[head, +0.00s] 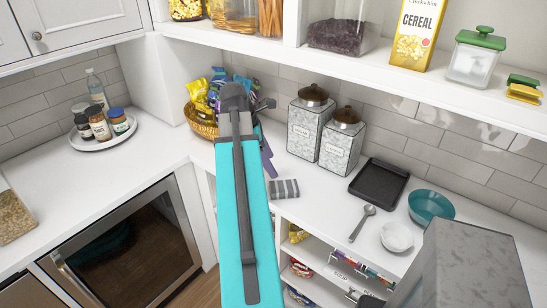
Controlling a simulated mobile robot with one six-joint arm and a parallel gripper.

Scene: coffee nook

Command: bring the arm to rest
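My arm (236,200) reaches up and forward through the middle of the head view, with a long teal link and dark grey parts. My gripper (264,106) is beyond the arm's far end, dark and purplish, mostly hidden behind my own links. It appears above the white counter near the corner, close in the picture to a wicker basket (203,127) of snack bags. Whether it touches anything does not show. Its fingers are too hidden to tell open from shut, and I see nothing clearly held.
A striped cloth (284,189) lies right of my arm. Two patterned canisters (307,124) (341,141), a black tray (379,184), a spoon (362,222), a white dish (397,237) and a teal bowl (431,206) stand farther right. A shelf (350,62) overhangs the counter. Jars stand on a round tray (105,143) at left.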

